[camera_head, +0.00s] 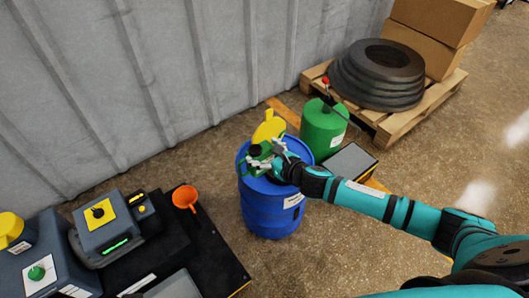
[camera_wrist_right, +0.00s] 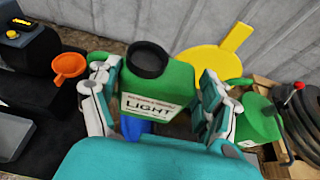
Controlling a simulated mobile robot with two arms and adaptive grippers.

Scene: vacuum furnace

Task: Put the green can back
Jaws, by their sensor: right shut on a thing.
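The green can (camera_wrist_right: 175,82) has a dark round cap and a white label reading "LIGHT". My right gripper (camera_wrist_right: 156,85) is shut on it, with a finger on each side. In the head view the green can (camera_head: 254,169) shows small and partly hidden by my right gripper (camera_head: 268,160), over the top of the blue barrel (camera_head: 270,210). I cannot tell whether the can touches the barrel top. My left gripper is not in view.
A yellow funnel-like item (camera_head: 268,127) is just behind the can. A larger green canister (camera_head: 322,130) stands right of the barrel, before a pallet (camera_head: 388,128) with black rings (camera_head: 378,72) and boxes. An orange funnel (camera_head: 185,196) and dark machines are at left.

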